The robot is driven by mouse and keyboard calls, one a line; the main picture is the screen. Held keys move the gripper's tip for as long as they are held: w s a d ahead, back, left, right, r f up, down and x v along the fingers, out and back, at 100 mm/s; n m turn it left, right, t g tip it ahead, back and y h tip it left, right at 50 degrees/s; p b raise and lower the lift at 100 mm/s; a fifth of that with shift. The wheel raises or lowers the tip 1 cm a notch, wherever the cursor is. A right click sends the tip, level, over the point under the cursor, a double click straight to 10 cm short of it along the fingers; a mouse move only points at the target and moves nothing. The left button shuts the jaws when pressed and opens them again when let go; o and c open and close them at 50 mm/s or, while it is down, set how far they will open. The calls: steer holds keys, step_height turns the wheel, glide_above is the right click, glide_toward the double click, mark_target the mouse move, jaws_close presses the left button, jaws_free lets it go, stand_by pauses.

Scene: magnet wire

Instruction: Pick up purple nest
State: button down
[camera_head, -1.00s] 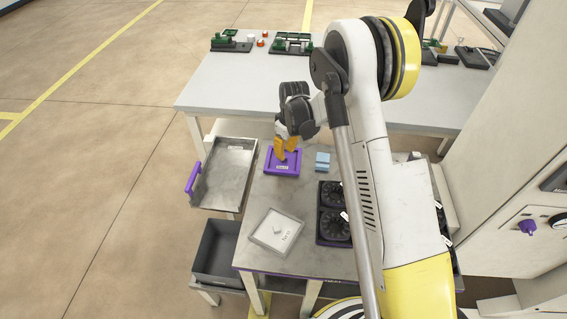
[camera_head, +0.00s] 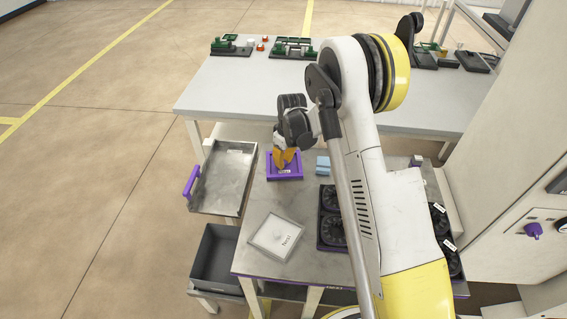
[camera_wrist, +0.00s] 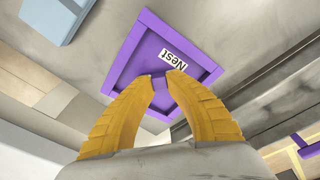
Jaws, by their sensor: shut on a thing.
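The purple nest (camera_head: 299,176) is a shallow square tray with a raised rim, on the grey table below my gripper. In the wrist view the nest (camera_wrist: 139,54) shows a white "Nest" label and a small purple grip at its middle. My gripper (camera_head: 284,165) points down over it with yellow fingers. In the wrist view my gripper (camera_wrist: 161,82) is shut on that small purple grip, a fingertip on each side. I cannot tell whether the nest is clear of the table.
A light blue block (camera_head: 323,164) stands just right of the nest. A white nest (camera_head: 268,246) lies nearer the front. Black round-holed fixtures (camera_head: 332,229) sit at the right. An open metal drawer (camera_head: 225,176) and dark bin (camera_head: 216,262) are at the left.

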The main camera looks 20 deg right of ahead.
steer(key=shift+r+p, duration=0.35)
steer(key=shift+r, duration=0.25)
step_height(320, 180, up, 3)
steer(key=shift+p, duration=0.8)
steer(key=s+d+r+p, duration=0.3)
steer(key=d+r, duration=0.3)
steer(key=d, duration=0.5)
steer(key=shift+r+p, duration=0.4)
steer(key=shift+p, duration=0.05)
